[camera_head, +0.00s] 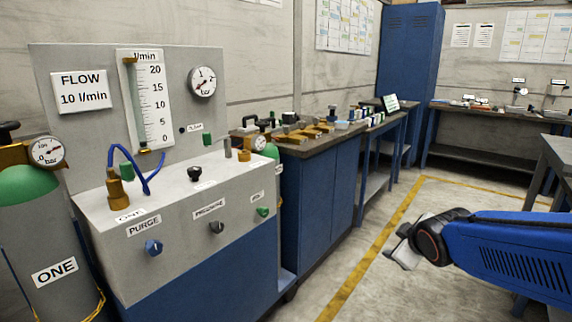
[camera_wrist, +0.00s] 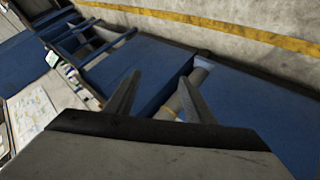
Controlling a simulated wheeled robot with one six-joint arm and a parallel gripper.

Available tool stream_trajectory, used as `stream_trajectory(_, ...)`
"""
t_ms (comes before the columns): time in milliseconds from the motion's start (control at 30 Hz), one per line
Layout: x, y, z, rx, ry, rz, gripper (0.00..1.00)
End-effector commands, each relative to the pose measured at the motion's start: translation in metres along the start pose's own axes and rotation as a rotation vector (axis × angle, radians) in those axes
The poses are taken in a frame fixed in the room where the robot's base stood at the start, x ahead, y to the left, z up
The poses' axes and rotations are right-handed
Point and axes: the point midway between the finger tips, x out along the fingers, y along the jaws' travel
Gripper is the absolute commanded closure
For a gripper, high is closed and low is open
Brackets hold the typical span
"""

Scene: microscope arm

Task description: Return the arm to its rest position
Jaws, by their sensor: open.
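My gripper (camera_head: 402,247) shows in the head view at the right, at the end of my blue arm. It is out over the floor, to the right of the bench cabinets and apart from them. In the wrist view its two dark fingers (camera_wrist: 158,98) stand apart. I see nothing held between them. The scene behind them appears tilted in that view. Most of the arm is cut off by the right edge of the head view.
A grey panel with a flowmeter (camera_head: 145,100) and knobs stands at the left beside a green-topped cylinder (camera_head: 30,200). A blue-fronted workbench (camera_head: 318,188) runs along the wall. A tall blue locker (camera_head: 410,70) stands behind. Open floor with a yellow line (camera_head: 375,248) lies between.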

Motion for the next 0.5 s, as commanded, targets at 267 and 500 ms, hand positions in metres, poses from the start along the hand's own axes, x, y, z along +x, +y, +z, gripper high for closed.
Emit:
stream_trajectory(267,-0.077,-0.042,0.063,0.369,-0.186,-0.087,0.51)
stream_trajectory(500,-0.137,-0.093,0.105,0.639,-0.333,-0.173,0.51)
